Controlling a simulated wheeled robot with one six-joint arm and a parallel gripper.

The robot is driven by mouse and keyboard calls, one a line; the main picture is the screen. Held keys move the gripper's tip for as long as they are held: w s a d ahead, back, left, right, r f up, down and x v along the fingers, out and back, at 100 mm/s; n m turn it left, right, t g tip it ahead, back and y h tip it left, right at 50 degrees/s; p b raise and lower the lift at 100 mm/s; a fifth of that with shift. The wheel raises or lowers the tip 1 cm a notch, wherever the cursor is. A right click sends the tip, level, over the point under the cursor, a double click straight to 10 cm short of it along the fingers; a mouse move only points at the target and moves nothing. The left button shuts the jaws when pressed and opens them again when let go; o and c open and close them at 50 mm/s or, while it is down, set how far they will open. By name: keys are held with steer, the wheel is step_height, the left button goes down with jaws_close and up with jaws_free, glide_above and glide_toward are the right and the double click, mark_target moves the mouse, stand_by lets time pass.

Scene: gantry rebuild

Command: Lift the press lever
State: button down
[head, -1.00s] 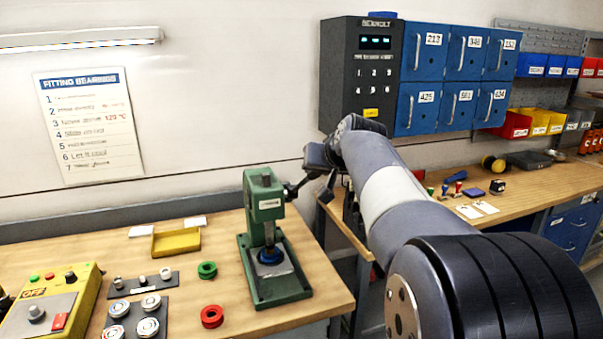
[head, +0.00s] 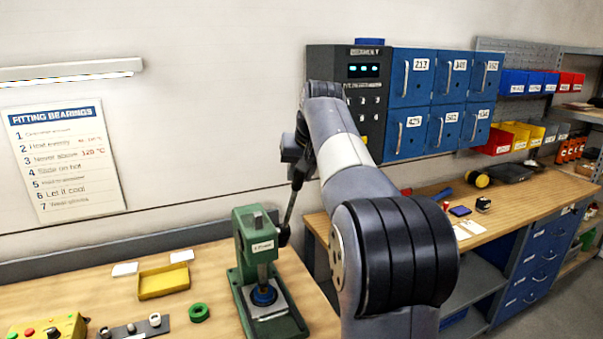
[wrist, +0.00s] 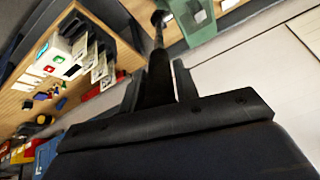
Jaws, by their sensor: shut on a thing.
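The green arbor press (head: 246,225) stands on the wooden bench in the head view. Its dark lever (head: 291,210) slants steeply up from the press's right side to my gripper (head: 298,165). In the wrist view, the black lever (wrist: 158,78) lies between the two fingers of my gripper (wrist: 157,88), which are shut on it. The far end of the lever runs toward the green press (wrist: 194,18) at the top of that view. A blue ring part (head: 264,295) sits under the ram on the press base. My arm partly hides the lever's upper end.
A yellow tray (head: 163,281) and a green ring (head: 199,312) lie left of the press. Blue lockers (head: 415,95) hang on the wall behind my arm. A second bench (head: 540,195) with small items is at the right.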

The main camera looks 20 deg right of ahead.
steer(key=shift+w+r, duration=0.1)
steer(key=shift+r, duration=0.15)
steer(key=c, duration=1.5)
jaws_free()
steer(key=o, duration=0.3)
steer(key=shift+w+f, duration=0.15)
steer(key=shift+w, duration=0.15)
steer(key=shift+s, duration=0.15)
steer(key=v, duration=1)
steer(key=shift+s+r, duration=0.2)
steer(key=shift+r, duration=0.15)
